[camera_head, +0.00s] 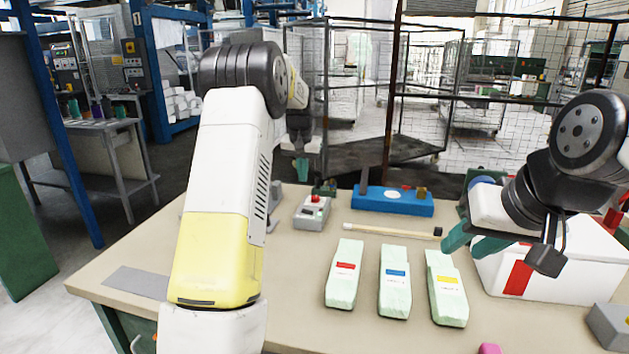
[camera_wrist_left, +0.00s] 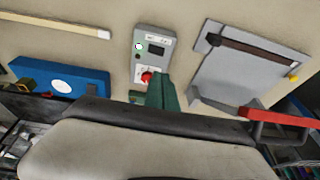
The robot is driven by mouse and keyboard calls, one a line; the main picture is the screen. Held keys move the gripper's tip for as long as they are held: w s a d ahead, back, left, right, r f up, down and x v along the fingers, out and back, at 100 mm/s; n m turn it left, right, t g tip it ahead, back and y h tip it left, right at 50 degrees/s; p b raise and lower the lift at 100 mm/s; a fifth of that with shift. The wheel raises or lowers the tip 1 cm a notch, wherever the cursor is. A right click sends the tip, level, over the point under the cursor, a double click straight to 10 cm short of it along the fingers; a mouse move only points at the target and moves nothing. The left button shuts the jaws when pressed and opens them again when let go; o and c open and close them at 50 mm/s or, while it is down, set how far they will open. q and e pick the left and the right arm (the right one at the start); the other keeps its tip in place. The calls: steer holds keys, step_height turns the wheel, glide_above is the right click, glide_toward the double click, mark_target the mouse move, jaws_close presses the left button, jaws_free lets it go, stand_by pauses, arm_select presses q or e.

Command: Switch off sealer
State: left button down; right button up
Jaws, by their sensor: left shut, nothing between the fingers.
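A small grey control box (camera_head: 312,212) with a red knob lies on the table behind my left forearm. In the left wrist view the control box (camera_wrist_left: 152,55) shows a dark display, a round pale-green light and the red knob (camera_wrist_left: 147,76). My left gripper (camera_head: 302,167) is shut and empty, above and behind the box in the head view. Its green fingertips (camera_wrist_left: 162,92) appear right beside the knob in the wrist view; I cannot tell whether they touch it. My right gripper (camera_head: 478,243) has its green fingers apart and empty, left of the white box.
A blue device (camera_head: 393,201) and a pale rod (camera_head: 391,231) lie right of the control box. Several pale green packs (camera_head: 344,275) lie in front. A white box (camera_head: 540,266) with a red stripe stands at the right. A grey plate with a dark bar (camera_wrist_left: 244,78) and a red handle (camera_wrist_left: 277,117) are nearby.

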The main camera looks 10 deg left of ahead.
mark_target(303, 210)
arm_select(q)
steer(key=x, duration=0.7)
steer(key=s+x, duration=0.1)
steer(key=x, duration=0.3)
steer(key=shift+a+f, duration=0.1)
steer(key=shift+a, duration=0.15)
steer(key=shift+f, duration=0.4)
steer(key=shift+a+f+h, duration=0.3)
steer(key=shift+f, duration=0.05)
steer(key=shift+d, duration=0.2)
steer(key=shift+d+r, duration=0.35)
steer(key=shift+d, duration=0.4)
